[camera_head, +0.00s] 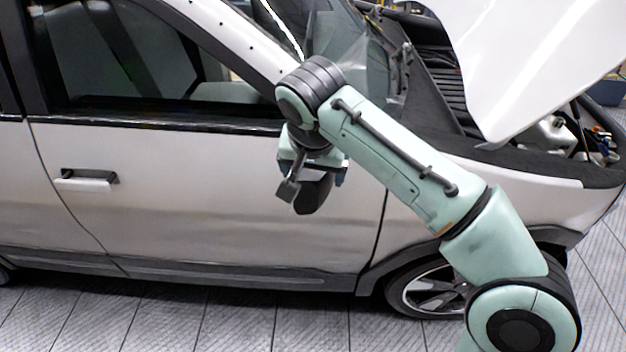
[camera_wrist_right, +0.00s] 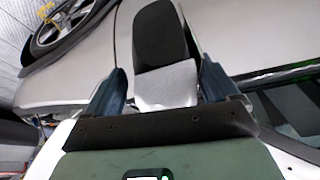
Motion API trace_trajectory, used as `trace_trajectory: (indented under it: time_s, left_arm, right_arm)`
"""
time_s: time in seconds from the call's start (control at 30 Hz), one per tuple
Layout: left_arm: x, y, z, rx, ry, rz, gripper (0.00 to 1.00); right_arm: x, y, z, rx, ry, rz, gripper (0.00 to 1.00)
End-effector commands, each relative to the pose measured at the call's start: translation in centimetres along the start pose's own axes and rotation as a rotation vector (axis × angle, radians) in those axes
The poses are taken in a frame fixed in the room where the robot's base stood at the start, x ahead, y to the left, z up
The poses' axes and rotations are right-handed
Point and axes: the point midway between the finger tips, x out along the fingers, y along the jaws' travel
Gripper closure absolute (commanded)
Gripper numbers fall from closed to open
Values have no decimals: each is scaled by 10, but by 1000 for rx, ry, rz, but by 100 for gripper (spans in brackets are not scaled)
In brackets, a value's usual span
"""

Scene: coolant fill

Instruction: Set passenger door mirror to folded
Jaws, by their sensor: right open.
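The passenger door mirror shows in the right wrist view as a black part (camera_wrist_right: 160,35) with a silver-white part (camera_wrist_right: 168,85) nearer the palm. In the head view, its dark part (camera_head: 314,195) seems to show just below my right gripper, and the rest is hidden behind the gripper and arm. My right gripper (camera_head: 313,178) is open beside the car door. In the wrist view its two fingers (camera_wrist_right: 162,85) stand on either side of the silver-white part, with a gap at least on the right. Contact on the left is unclear. My left gripper is not in view.
The silver car door (camera_head: 200,190) has a closed handle (camera_head: 88,178) and a dark window (camera_head: 130,60) above. The raised hood (camera_head: 530,60) stands at the upper right over the open engine bay. The front wheel (camera_head: 430,290) is partly behind my right arm. Grey floor (camera_head: 230,320) is clear in front.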

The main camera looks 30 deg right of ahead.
Motion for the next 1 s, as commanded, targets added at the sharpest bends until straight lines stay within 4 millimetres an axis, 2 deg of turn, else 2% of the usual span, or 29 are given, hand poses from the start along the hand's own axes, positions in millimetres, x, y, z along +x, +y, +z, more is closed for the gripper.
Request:
trace_trajectory:
  time_s: [0.03, 0.2, 0.5, 0.53, 0.57, 0.73, 1.0]
  left_arm:
    - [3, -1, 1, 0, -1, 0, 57]
    - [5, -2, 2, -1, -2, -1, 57]
    - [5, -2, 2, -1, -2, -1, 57]
    - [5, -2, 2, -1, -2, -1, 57]
    - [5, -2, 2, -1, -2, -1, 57]
    - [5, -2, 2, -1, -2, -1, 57]
    - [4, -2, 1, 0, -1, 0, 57]
  right_arm:
    - [8, 1, 1, 0, -2, 3, 12]
    - [20, 0, 0, 0, -1, 1, 12]
    - [22, 0, 0, 0, 0, -1, 12]
    - [22, 0, 0, 0, 0, -1, 16]
    - [22, 0, 0, 0, 0, -1, 25]
    - [22, 0, 0, 1, 0, 1, 81]
    - [21, -3, 1, 2, 0, 4, 82]
